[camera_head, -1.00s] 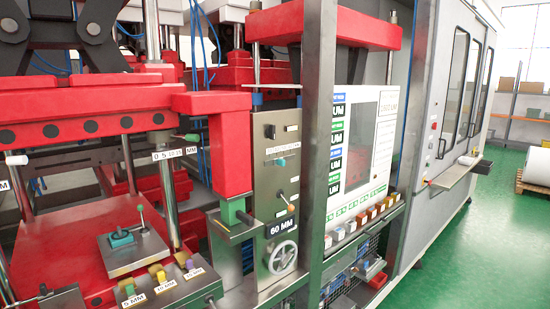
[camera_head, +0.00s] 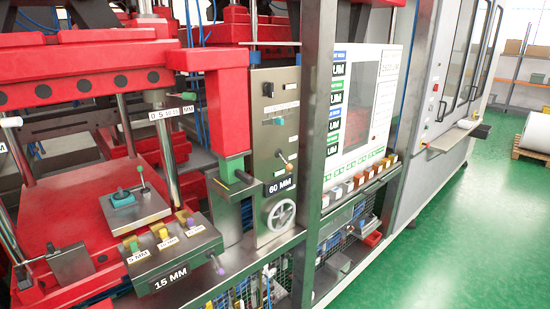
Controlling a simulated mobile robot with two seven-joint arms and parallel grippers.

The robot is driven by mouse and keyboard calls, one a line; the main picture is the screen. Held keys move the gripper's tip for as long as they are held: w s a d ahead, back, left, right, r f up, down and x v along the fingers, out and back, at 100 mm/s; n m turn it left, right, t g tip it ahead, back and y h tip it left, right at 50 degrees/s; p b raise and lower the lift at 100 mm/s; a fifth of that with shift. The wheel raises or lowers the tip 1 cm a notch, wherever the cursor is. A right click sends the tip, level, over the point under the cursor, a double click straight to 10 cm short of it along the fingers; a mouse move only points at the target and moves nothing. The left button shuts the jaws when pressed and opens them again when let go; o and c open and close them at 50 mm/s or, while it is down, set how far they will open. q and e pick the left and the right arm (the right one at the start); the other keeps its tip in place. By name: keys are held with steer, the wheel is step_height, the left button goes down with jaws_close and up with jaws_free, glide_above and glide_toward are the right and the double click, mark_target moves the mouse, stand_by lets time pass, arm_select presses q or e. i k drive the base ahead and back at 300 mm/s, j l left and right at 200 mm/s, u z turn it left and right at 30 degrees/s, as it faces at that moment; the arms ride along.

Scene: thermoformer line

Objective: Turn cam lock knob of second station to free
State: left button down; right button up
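Neither of my grippers is in view. No knob carries a label I can read as cam lock, so I cannot tell which one it is. A sloped box (camera_head: 175,262) marked 15 MM carries several small coloured knobs.
Red press frames (camera_head: 90,85) fill the left. A grey post (camera_head: 318,120) stands before a white display panel (camera_head: 362,100), with a row of coloured buttons (camera_head: 360,185) below. Green floor (camera_head: 450,240) is clear at the right. A pallet (camera_head: 535,150) stands at the far right.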

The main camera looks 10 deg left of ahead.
mark_target(268, 89)
steer(key=i+l, duration=0.4)
steer(key=i+l+u, duration=0.55)
steer(key=l, duration=0.35)
